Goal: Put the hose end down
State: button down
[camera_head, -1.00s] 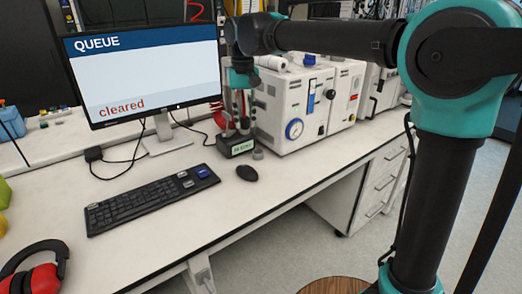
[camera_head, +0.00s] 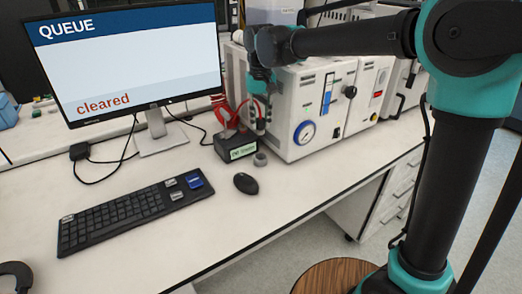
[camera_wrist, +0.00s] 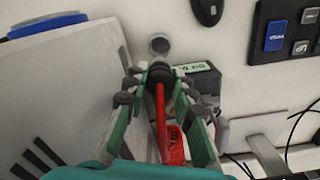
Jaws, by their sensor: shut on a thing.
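My gripper (camera_wrist: 160,76) is shut on the black end (camera_wrist: 160,70) of a red hose (camera_wrist: 161,118), which runs back between the fingers in the wrist view. In the head view my gripper (camera_head: 261,128) points down beside the white instrument, above a small grey round holder (camera_head: 260,159) on the bench. The same holder (camera_wrist: 158,44) shows just beyond the hose end in the wrist view. The hose end looks apart from it, but the exact gap cannot be told. A black box with a green label (camera_head: 237,147) stands left of the holder.
The white instrument (camera_head: 308,107) with a blue-rimmed gauge stands close right of my gripper. A monitor (camera_head: 130,60) reads "QUEUE" and "cleared". A keyboard (camera_head: 125,215) and mouse (camera_head: 246,184) lie in front. The bench (camera_head: 215,235) is clear near its front edge.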

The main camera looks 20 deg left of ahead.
notch_tip(320, 180, down, 12)
jog(key=shift+r, duration=0.1)
dwell(0.4)
jog(key=shift+s+d+f, duration=0.15)
jog(key=shift+s+f, duration=0.1)
jog(key=shift+f, duration=0.25)
jog(key=c, duration=1.6)
grip_release()
jog(key=shift+o, duration=1.3)
jog(key=shift+w+f, duration=0.15)
jog(key=shift+f, duration=0.05)
jog(key=shift+o, duration=0.3)
jog(key=shift+r, duration=0.1)
notch_tip(320, 180, up, 13)
jog(key=shift+r, duration=0.15)
